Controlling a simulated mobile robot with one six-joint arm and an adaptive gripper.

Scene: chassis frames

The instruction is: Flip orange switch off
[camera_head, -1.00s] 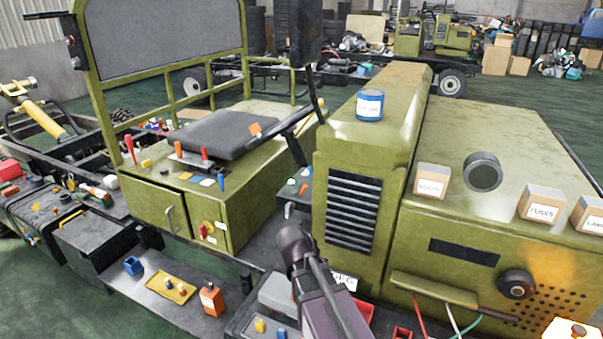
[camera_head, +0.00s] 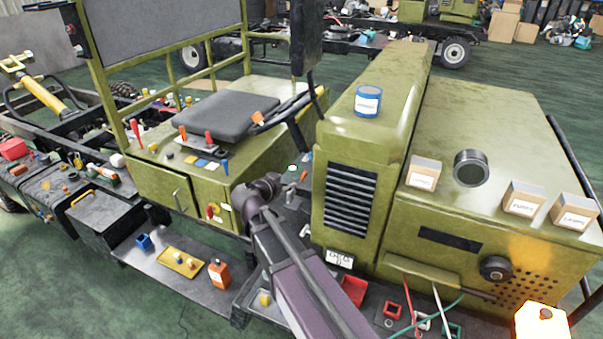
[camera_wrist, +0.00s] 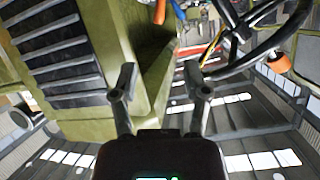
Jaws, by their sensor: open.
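In the head view, a small orange lever switch (camera_head: 183,132) stands upright on a dark strip beside the black seat. A redder lever (camera_head: 208,138) stands on the same strip. I cannot tell whether the orange one is on or off. My arm's end is in front of the seat box, lower right of the levers; its fingers are hidden there. In the wrist view my gripper (camera_wrist: 160,82) is open and empty, its two fingers apart. The orange switch cannot be made out for sure in the wrist view.
The steering wheel (camera_head: 290,110) and its column stand right of the levers; the wheel also shows in the wrist view (camera_wrist: 262,50). The green hood with its grille (camera_head: 350,198) is close on the right. An orange bottle (camera_head: 219,273) and yellow tray (camera_head: 180,263) sit on the lower step.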

